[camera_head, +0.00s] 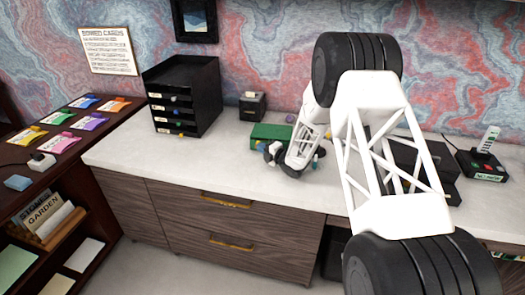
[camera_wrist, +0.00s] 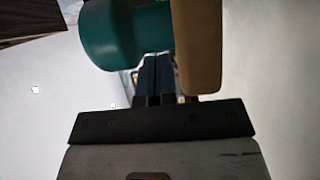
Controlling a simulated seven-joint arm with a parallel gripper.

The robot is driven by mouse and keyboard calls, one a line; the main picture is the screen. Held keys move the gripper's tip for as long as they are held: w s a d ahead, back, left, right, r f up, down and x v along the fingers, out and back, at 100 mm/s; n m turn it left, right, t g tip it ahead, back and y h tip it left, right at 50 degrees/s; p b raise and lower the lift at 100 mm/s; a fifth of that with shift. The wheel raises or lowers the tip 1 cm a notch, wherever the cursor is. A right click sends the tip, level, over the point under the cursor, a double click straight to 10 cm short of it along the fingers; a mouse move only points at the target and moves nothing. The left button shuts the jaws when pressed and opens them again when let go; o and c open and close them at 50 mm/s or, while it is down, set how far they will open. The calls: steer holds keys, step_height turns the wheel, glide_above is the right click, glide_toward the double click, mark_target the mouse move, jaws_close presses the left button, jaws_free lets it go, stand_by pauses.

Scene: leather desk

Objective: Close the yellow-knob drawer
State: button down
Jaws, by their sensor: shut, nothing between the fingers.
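A black unit of small stacked drawers (camera_head: 182,95) stands on the white desktop at the back left, its labelled fronts carrying small knobs. My gripper (camera_wrist: 156,75) is shut and empty in the wrist view. In the head view my arm reaches over the desk, with its end right of the drawer unit and apart from it, by a green box.
The green box (camera_head: 270,135) lies near my arm's end. In the wrist view, a teal rounded thing (camera_wrist: 115,35) and a tan block (camera_wrist: 200,45) are close to the fingers. A phone on a dark base (camera_head: 484,163) stands at the right. The desktop before the drawer unit is clear.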

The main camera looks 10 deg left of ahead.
stand_by(0.4)
steer(key=shift+w+a, duration=0.2)
steer(key=shift+w, duration=1.05)
steer(key=shift+s, duration=0.15)
steer(key=shift+s+d, duration=0.25)
steer(key=shift+s, duration=0.4)
steer(key=shift+s+d, duration=0.25)
steer(key=shift+s, duration=0.4)
steer(key=v, duration=1)
steer(key=shift+s+d, duration=0.2)
steer(key=shift+s, duration=0.3)
